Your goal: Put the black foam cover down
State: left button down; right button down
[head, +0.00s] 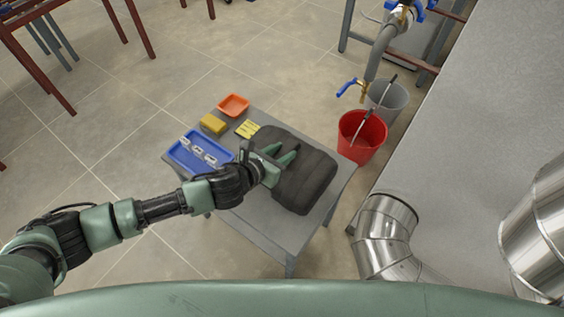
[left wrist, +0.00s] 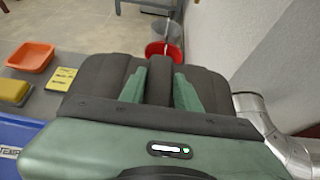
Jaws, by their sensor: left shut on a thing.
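The black foam cover (head: 311,179) is a dark, ribbed, rounded block at the right part of the small grey table (head: 258,232). It appears to rest on the tabletop, though I cannot see its underside. My left gripper (head: 284,154) reaches over it from the left, its green fingers shut on a raised dark strip of the cover. In the left wrist view the cover (left wrist: 98,79) spreads out beyond my left gripper (left wrist: 160,88), with the strip between the two fingers. My right gripper is in neither view.
On the table's left side are a blue tray (head: 176,155) with small white parts, a yellow sponge (head: 213,124), an orange dish (head: 233,105) and a yellow note (head: 247,129). A red bucket (head: 362,149) and a grey bucket (head: 397,99) stand beyond the table's right edge, near metal ducting (head: 385,236).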

pick_arm(q)
notch_tip(320, 180, down, 5)
jog(key=shift+r+b, duration=0.2)
jog(key=shift+b, duration=0.3)
jog(key=c, duration=1)
grip_release()
jog(key=shift+f, duration=0.1)
jog(key=shift+s+a+r, duration=0.15)
jog(key=shift+s+r, duration=0.05)
jog(key=shift+r, duration=0.1)
jog(key=p+v, duration=0.1)
jog(key=v, duration=1)
jog(key=shift+s+a, duration=0.1)
jog(key=shift+s, duration=0.15)
